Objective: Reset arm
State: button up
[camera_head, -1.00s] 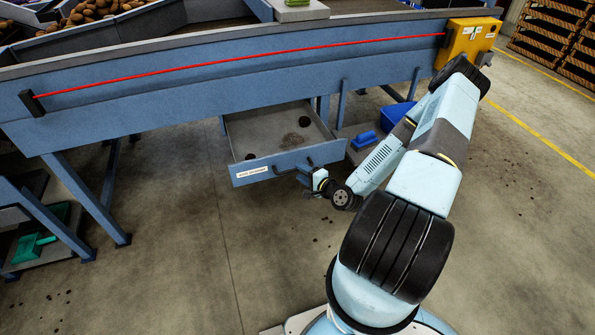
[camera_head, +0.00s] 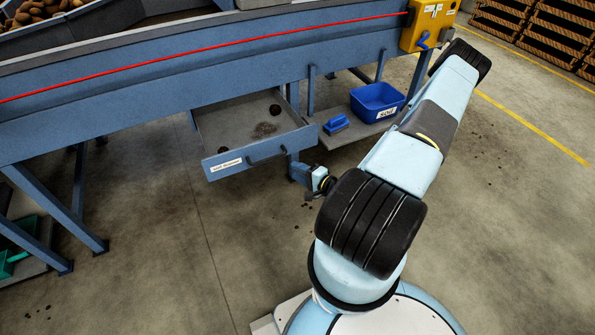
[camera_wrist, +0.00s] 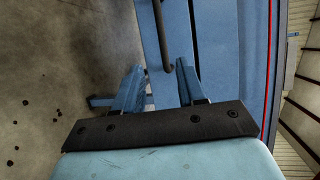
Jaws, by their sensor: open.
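The drawer (camera_head: 235,165) is pulled out under the blue grading machine (camera_head: 170,105) and holds dark lumps and some dirt. Its dark handle (camera_head: 268,156) stands apart from my fingers in the head view. My forearm is partly hidden behind my upper arm.
A blue bin (camera_head: 378,97) and a small blue object (camera_head: 336,124) rest on a low shelf right of the drawer. A yellow box (camera_head: 428,28) sits at the machine's right end.

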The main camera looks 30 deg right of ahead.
jog(key=shift+d, duration=0.1)
jog(key=w+d+r+n+g+h, duration=0.5)
jog(key=d+r+n+g, duration=0.3)
jog(key=r+n, duration=0.3)
notch_tip(320, 180, up, 17)
jog(key=a+n+h, duration=0.1)
jog(key=a+h, duration=0.1)
jog(key=h, duration=0.1)
jog(key=s+a+r+n+y, duration=0.1)
jog(key=s+a+r, duration=0.6)
jog(key=s+r, duration=0.3)
jog(key=s+a+r+n+g, duration=0.1)
jog(key=s+a+r, duration=0.5)
jog(key=s+r, duration=0.5)
jog(key=shift+s+a+r+y, duration=0.2)
jog(key=shift+a+r+y, duration=0.2)
